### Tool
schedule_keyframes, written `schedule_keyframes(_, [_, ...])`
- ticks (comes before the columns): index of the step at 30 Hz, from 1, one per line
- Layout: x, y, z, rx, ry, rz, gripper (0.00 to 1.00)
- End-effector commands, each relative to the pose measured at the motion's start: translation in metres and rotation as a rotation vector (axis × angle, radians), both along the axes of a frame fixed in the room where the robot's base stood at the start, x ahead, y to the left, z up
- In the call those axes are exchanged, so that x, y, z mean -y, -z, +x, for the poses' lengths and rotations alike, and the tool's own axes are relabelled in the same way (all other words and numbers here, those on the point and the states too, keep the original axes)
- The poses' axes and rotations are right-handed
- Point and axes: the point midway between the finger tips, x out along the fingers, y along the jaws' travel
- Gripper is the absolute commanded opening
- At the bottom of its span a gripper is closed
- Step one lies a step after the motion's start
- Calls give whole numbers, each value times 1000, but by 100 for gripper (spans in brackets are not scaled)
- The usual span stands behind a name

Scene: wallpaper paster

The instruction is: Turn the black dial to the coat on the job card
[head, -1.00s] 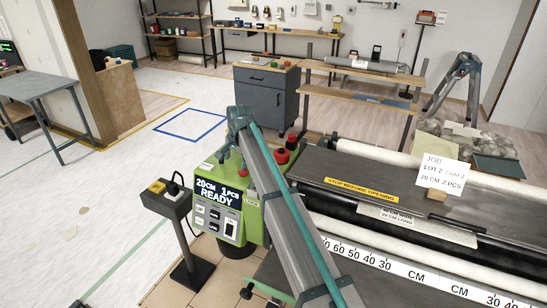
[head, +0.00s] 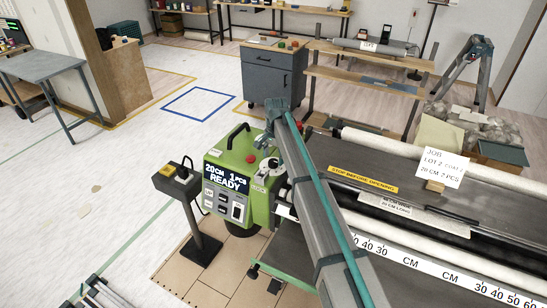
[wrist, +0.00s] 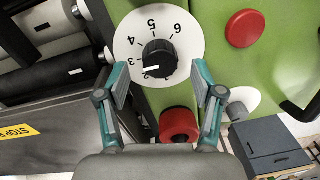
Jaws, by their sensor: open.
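The black dial (wrist: 160,58) sits on a round white plate with numbers, on the green machine face in the wrist view. Its white pointer mark points left and slightly down, near the 2 and 3; exactly which I cannot tell. My gripper (wrist: 161,80) is open, with one finger on each side of the dial and gaps to it. The job card (head: 440,167) stands on the dark table and reads lot 2, what looks like coat 2, 20 cm, 2 pcs.
A red button (wrist: 245,28) and a red knob (wrist: 179,124) sit close to the dial plate. The machine's display (head: 227,177) reads 20 cm, 1 pcs, ready. A grey pedestal box (head: 176,180) stands left of the machine. White floor lies open further left.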

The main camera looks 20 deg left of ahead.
Motion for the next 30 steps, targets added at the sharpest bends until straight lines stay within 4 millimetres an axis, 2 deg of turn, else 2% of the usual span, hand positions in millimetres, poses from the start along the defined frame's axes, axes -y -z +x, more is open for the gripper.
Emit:
schedule_keyframes(6, [-1,15,0,0,0,0,67])
schedule_keyframes(15, [-1,18,0,0,0,0,67])
schedule_keyframes(26, [-1,18,0,0,0,0,7])
schedule_keyframes(30, [-1,18,0,0,-4,0,7])
